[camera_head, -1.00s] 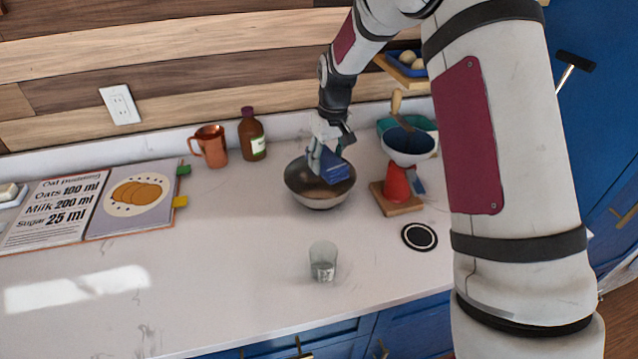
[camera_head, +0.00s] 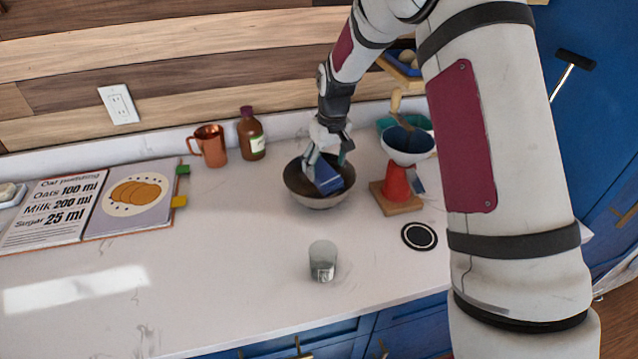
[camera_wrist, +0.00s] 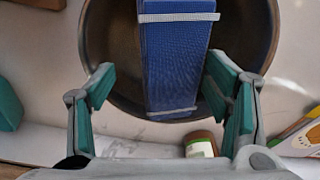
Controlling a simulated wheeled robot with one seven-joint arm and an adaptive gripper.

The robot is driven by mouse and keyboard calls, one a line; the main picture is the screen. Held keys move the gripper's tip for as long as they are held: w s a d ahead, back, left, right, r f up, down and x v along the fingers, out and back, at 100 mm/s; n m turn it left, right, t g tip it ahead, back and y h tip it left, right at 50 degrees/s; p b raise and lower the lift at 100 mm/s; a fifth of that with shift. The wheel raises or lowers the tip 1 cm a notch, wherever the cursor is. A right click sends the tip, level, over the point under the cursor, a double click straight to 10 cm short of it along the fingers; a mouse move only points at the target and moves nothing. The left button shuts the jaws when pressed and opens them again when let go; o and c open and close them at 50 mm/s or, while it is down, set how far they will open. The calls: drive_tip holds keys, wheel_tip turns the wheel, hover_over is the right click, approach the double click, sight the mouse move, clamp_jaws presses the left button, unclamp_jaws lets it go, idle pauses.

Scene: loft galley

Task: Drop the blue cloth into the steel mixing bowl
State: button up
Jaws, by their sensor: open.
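The blue cloth (camera_head: 330,178) is a folded blue bundle with pale bands across it. It is at the steel mixing bowl (camera_head: 318,201), tilted and partly within the rim. In the wrist view the cloth (camera_wrist: 178,60) lies across the bowl (camera_wrist: 108,60), with bare bowl showing on both sides. My gripper (camera_head: 330,158) is just above the bowl. The cloth's contact with the bowl floor is hidden.
A glass (camera_head: 322,261) stands in front of the bowl. A red stand with a blue-lined funnel (camera_head: 408,145) is close on the right, beside a black coaster (camera_head: 419,236). A brown bottle (camera_head: 251,136) and copper mug (camera_head: 209,146) stand behind left. The front left counter is clear.

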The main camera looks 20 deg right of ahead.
wheel_tip(320, 180, up, 12)
drive_tip(key=s, duration=0.1)
drive_tip(key=shift+s+d, duration=0.25)
drive_tip(key=shift+s, duration=0.1)
drive_tip(key=shift+f, duration=0.1)
drive_tip(key=s+r+m+t, duration=0.1)
drive_tip(key=s+r, duration=0.5)
drive_tip(key=s, duration=0.3)
drive_tip(key=s+r+t, duration=0.1)
drive_tip(key=s+r, duration=0.6)
drive_tip(key=s, duration=0.1)
drive_tip(key=s+f+m+t, duration=0.1)
drive_tip(key=s+m, duration=0.1)
drive_tip(key=s, duration=1.5)
drive_tip(key=shift+a+f+t, duration=0.15)
drive_tip(key=shift+a+t, duration=0.1)
drive_tip(key=shift+t, duration=0.15)
